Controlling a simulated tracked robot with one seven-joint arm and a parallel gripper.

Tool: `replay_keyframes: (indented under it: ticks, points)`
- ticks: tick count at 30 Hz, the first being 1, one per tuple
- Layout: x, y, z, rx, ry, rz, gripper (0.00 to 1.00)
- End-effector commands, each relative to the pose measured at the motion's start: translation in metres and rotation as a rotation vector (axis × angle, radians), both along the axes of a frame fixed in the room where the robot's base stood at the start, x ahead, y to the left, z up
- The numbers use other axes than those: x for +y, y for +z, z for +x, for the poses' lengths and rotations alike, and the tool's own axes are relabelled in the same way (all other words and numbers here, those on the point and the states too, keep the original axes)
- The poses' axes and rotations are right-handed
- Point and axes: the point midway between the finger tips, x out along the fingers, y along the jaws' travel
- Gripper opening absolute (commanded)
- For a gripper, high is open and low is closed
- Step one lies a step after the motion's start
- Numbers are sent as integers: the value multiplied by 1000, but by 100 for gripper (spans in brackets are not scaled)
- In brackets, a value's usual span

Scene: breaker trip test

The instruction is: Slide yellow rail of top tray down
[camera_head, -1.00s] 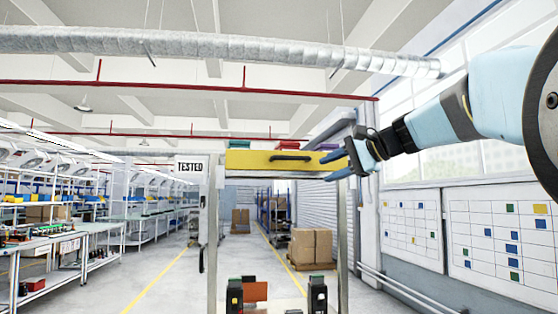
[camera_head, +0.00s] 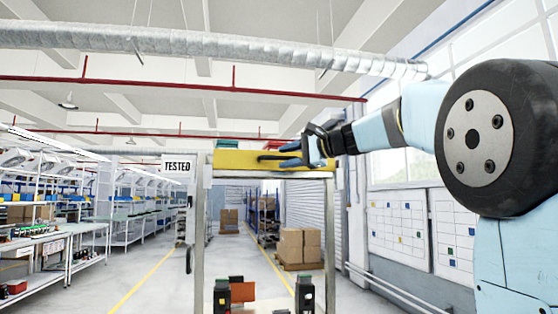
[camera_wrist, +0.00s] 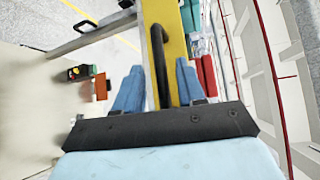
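The yellow rail (camera_head: 232,161) runs across the front of the top tray of a rack, with a black bar handle (camera_head: 270,157) on it. My gripper (camera_head: 289,155) is at the right part of this handle, with its blue fingers pointing left. In the wrist view the yellow rail (camera_wrist: 180,60) runs up the picture, and the black handle (camera_wrist: 157,45) lies between the two spread blue fingers of my gripper (camera_wrist: 160,78). The fingers look open, with a gap on each side of the handle. The tray behind the rail is mostly hidden.
A "TESTED" sign (camera_head: 178,168) hangs at the rack's left post. Green and red items show above the rail. Breaker-like black parts (camera_head: 221,295) and an orange piece (camera_head: 241,291) stand lower in the rack. Cardboard boxes (camera_head: 298,245) sit on the floor behind.

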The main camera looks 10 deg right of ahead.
Motion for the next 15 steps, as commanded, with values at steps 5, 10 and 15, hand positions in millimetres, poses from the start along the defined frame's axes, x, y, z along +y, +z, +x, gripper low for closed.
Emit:
replay_keyframes:
  ticks: [5, 10, 15]
  points:
    - [17, -4, 14, 1, 1, -1, 39]
    - [24, -5, 20, 0, 0, 0, 39]
    - [25, -5, 21, 0, 0, 0, 39]
